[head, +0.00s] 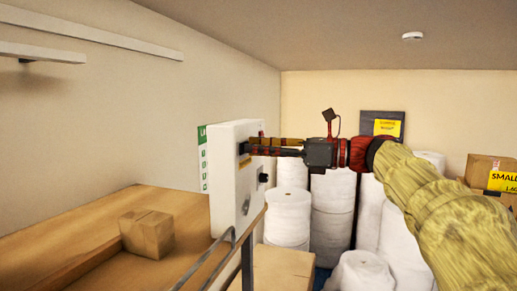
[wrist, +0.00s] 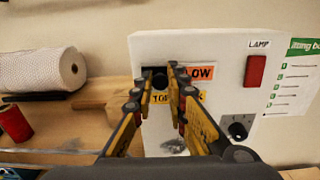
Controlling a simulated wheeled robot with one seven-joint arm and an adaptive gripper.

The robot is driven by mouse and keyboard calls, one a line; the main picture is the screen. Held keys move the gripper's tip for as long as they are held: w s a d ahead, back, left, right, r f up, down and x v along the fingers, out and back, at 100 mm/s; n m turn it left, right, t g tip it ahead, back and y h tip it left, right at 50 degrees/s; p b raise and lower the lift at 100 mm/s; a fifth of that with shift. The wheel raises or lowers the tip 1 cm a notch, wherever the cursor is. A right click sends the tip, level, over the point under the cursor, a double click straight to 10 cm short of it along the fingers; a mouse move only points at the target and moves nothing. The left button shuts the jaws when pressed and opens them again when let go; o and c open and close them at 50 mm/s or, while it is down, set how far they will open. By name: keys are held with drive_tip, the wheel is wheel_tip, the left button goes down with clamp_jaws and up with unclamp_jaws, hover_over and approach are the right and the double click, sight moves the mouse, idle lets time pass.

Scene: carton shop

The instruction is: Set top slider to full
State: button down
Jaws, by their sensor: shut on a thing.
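A white control box (head: 230,190) stands at the edge of the wooden bench, its front facing right. The wrist view shows the box front (wrist: 215,50) with an orange label (wrist: 201,73) reading "LOW" and a partly covered yellow label (wrist: 162,97) starting with "TO". My gripper (head: 255,147) reaches the upper part of the front. In the wrist view my gripper (wrist: 160,74) has its fingertips on either side of a dark slider knob (wrist: 157,82), shut on it. The fingers hide much of the knob and its track, so its exact setting is unclear.
The box also carries a red lamp switch (wrist: 255,70) and a black dial (wrist: 238,129). A cardboard box (head: 147,233) lies on the bench (head: 100,220). A metal rail (head: 215,262) runs low in front. Large white rolls (head: 333,205) stand behind my arm.

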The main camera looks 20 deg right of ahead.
drive_tip(key=w+d+p, duration=0.1)
drive_tip(key=w+p, duration=0.1)
drive_tip(key=w+d+p, duration=0.2)
drive_tip(key=p, duration=0.1)
drive_tip(key=shift+w+d+r, duration=0.1)
drive_tip(key=shift+w, duration=0.15)
idle(0.3)
drive_tip(key=c, duration=1.8)
unclamp_jaws()
drive_tip(key=shift+w+d, duration=0.15)
drive_tip(key=shift+o, duration=0.2)
